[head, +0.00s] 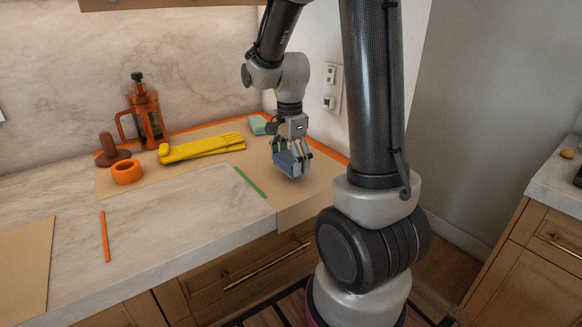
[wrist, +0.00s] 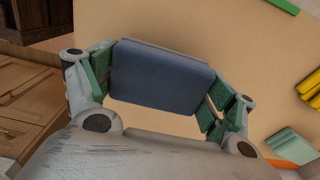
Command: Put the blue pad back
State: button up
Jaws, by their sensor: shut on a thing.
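The blue pad (head: 291,161) is held in my gripper (head: 292,152) over the right part of a tan mat. In the wrist view the blue pad (wrist: 163,78) lies between the two green-lined fingers of my gripper (wrist: 163,85), which press on its left and right ends. The pad looks like a thick block with a blue face and a greyer edge. The tan mat (head: 215,182) shows below it. I cannot tell from these views whether the pad touches the mat or hangs just above it.
Yellow gloves (head: 203,148), a green stick (head: 250,182) and a light green sponge (head: 258,124) lie on the mat. An orange ring (head: 127,172), a brown knobbed tool (head: 111,152) and an orange press (head: 146,115) stand to the left. An orange stick (head: 105,237) lies on bare marble counter. Wall sockets are behind.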

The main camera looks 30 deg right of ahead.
aim_at(290, 157)
jog(key=shift+f, duration=1.05)
jog(key=shift+f, duration=0.1)
jog(key=o, duration=0.9)
jog(key=shift+c, duration=0.2)
notch_tip(290, 157, up, 12)
jog(key=shift+r, duration=0.1)
jog(key=s+a+r+n+t, duration=0.1)
jog(key=s+r+n+t, duration=0.1)
jog(key=s+n, duration=0.6)
jog(key=s+a+r+n+t, duration=0.2)
jog(key=s+r+n, duration=0.1)
jog(key=s+n, duration=0.5)
jog(key=shift+s+n, duration=0.2)
jog(key=shift+n, duration=0.6)
